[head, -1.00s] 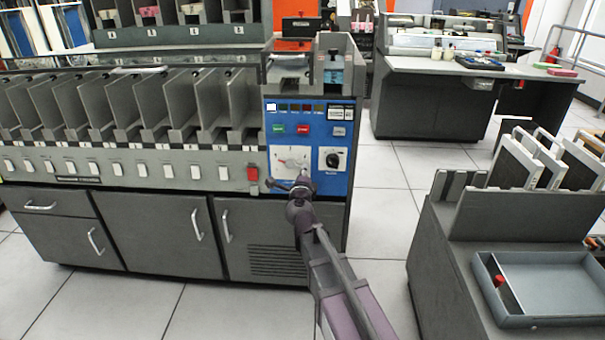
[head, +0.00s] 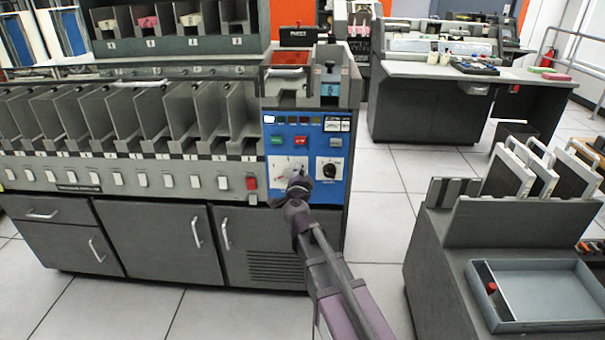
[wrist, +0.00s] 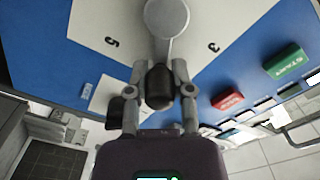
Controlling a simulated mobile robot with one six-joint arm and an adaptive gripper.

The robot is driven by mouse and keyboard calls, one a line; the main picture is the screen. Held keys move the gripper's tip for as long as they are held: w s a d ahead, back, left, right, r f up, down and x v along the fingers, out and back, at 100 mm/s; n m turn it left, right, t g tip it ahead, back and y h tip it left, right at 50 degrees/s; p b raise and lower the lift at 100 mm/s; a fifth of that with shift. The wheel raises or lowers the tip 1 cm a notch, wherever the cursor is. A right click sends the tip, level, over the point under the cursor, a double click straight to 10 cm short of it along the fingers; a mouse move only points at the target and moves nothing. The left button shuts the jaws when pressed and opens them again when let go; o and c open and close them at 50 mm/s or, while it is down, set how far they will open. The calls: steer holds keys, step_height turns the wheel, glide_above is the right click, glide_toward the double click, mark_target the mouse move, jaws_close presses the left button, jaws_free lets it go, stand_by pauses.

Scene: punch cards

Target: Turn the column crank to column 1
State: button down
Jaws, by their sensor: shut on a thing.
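The column crank (wrist: 166,20) has a round grey hub and a short arm ending in a black knob (wrist: 160,88). It is mounted on a white dial plate (head: 283,164) on the blue control panel (head: 308,118). In the wrist view the numbers 5 and 3 show on either side of the hub. My gripper (wrist: 156,84) is shut on the black knob, one finger on each side. In the head view my gripper (head: 298,182) covers the crank and the lower part of its dial, so the crank's pointing direction is hidden there.
A second dial with a black knob (head: 329,170) sits just right of the crank. Green (head: 276,141) and red (head: 301,141) buttons are above. A red switch (head: 251,183) is to the left. A grey cart with a blue-grey tray (head: 540,290) stands at the right; floor between is clear.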

steer(key=shift+r+n, duration=0.1)
steer(key=shift+n, duration=0.3)
steer(key=shift+c, duration=2.4)
jaws_free()
steer(key=s, duration=1.2)
steer(key=shift+a, duration=0.25)
